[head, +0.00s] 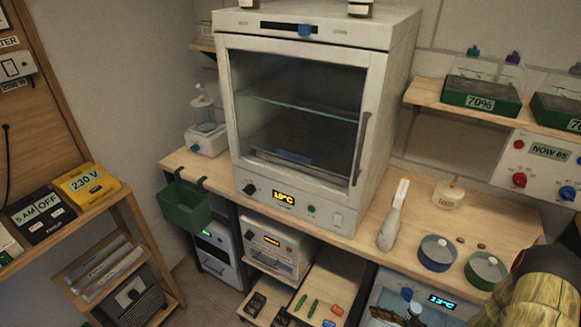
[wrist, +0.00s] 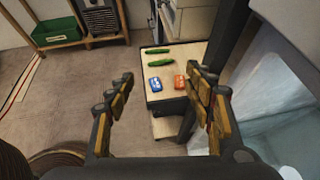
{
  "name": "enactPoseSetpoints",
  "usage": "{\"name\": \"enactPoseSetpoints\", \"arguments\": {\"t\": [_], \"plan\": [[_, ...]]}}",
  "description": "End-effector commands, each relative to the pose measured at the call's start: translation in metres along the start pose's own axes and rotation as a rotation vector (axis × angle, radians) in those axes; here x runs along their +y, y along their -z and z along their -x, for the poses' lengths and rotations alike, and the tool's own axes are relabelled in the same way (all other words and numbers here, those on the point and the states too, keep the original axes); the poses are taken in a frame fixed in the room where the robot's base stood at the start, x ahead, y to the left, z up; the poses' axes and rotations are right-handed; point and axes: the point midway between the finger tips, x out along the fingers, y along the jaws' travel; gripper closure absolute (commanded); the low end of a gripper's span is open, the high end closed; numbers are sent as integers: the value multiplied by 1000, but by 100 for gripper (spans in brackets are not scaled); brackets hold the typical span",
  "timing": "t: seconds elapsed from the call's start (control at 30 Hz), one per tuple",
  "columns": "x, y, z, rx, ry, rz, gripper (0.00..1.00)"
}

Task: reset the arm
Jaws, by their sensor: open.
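My gripper (wrist: 160,108) shows in the wrist view with its two fingers spread wide. It is open, and nothing is between the fingertips. Beyond and below it is a low wooden shelf (wrist: 165,98) with a blue item (wrist: 155,84), an orange item (wrist: 180,82) and two green cucumber-like items (wrist: 158,58). In the head view, part of my arm fills the bottom right corner. The fingers cannot be made out clearly there.
A white cabinet (head: 392,75) with a glass door stands on the wooden bench (head: 335,240). A green bin (head: 184,207) hangs at the bench's left edge. Open floor lies left in the wrist view.

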Motion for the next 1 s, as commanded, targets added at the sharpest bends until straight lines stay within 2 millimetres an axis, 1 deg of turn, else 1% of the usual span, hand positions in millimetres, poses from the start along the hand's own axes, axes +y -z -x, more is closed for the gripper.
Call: {"name": "enactPoseSetpoints", "arguments": {"t": [0.03, 0.1, 0.2, 0.27, 0.4, 0.53, 0.7, 0.87, 0.97, 1.0], "plan": [[9, -27, 8, 19, -84, 101, 47], [28, -56, 21, 54, -209, 240, 47], [53, -90, 43, 111, -367, 436, 47], [66, -107, 57, 149, -454, 554, 47], [88, -142, 93, 249, -630, 825, 47], [101, -172, 127, 351, -762, 1071, 47], [109, -212, 168, 495, -885, 1385, 47], [114, -255, 200, 632, -942, 1667, 47], [118, -285, 216, 709, -943, 1832, 47], [121, -298, 222, 735, -934, 1894, 47]]}}
